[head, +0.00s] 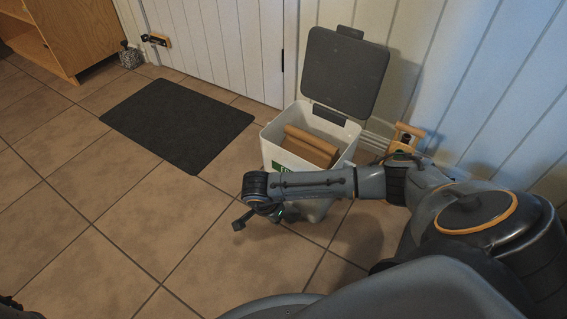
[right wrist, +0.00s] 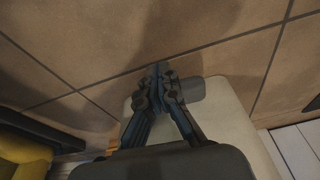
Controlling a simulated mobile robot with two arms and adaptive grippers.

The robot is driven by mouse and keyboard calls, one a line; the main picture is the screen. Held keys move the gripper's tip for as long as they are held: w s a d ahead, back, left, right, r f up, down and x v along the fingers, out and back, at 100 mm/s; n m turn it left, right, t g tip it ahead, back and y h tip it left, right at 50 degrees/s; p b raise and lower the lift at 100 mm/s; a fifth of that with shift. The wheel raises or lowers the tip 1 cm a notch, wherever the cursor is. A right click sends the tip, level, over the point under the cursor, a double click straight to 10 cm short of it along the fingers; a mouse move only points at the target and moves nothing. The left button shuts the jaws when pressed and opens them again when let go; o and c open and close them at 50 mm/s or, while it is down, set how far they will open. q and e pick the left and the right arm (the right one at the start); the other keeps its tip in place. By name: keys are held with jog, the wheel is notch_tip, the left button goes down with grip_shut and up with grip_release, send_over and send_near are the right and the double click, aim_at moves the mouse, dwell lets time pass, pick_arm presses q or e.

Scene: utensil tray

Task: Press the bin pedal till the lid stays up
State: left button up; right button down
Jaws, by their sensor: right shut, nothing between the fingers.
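The white bin (head: 270,146) stands on the tiled floor near the wall. Its dark grey lid (head: 345,72) is up, tilted back towards the wall. My right arm crosses in front of the bin, and my right gripper (head: 288,214) is low at the bin's front, partly hidden by my wrist. In the right wrist view, my right gripper (right wrist: 160,70) is shut and empty. Its fingertips are over a grey pedal (right wrist: 194,89) at the edge of the white bin (right wrist: 232,112). I cannot tell whether they touch it.
A brown box-like item (head: 311,146) is inside the bin. A dark mat (head: 178,122) lies on the floor to the left. A wooden cabinet (head: 70,35) stands at the far left. A wooden-handled item (head: 408,135) is right of the bin.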

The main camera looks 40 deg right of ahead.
jog(key=w+v, duration=0.1)
jog(key=v, duration=1)
jog(key=shift+s+r, duration=0.35)
jog(key=shift+s, duration=0.1)
jog(key=shift+a, duration=0.15)
dwell(0.5)
